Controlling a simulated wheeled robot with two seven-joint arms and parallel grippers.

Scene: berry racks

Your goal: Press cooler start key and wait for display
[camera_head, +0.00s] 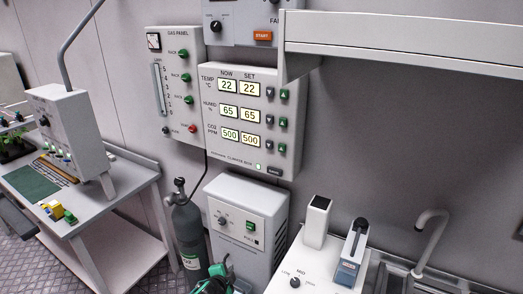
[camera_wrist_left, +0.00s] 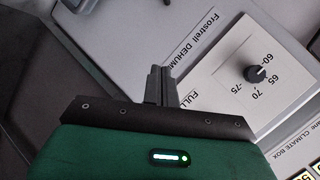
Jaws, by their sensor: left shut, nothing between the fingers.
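An orange key marked START (camera_head: 262,36) sits on a wall unit (camera_head: 236,12) at the top of the head view. That unit has a black knob, and its lettering is partly cut off. I see no label reading cooler. My left gripper (camera_head: 222,270) is low in the head view, in front of the dehumidifier (camera_head: 275,213) and well below the START key. In the left wrist view, its dark fingers (camera_wrist_left: 160,80) are shut and empty before the dehumidifier's panel, with a knob (camera_wrist_left: 257,74) to their right. My right gripper is not in view.
The climate box (camera_head: 240,150) shows 22, 65 and 500 under both NOW and SET. A gas panel (camera_head: 172,70) hangs left of it. A gas cylinder (camera_head: 188,235) stands beside the dehumidifier. A shelf (camera_head: 400,40) juts out upper right. A sink tap (camera_head: 430,235) is lower right.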

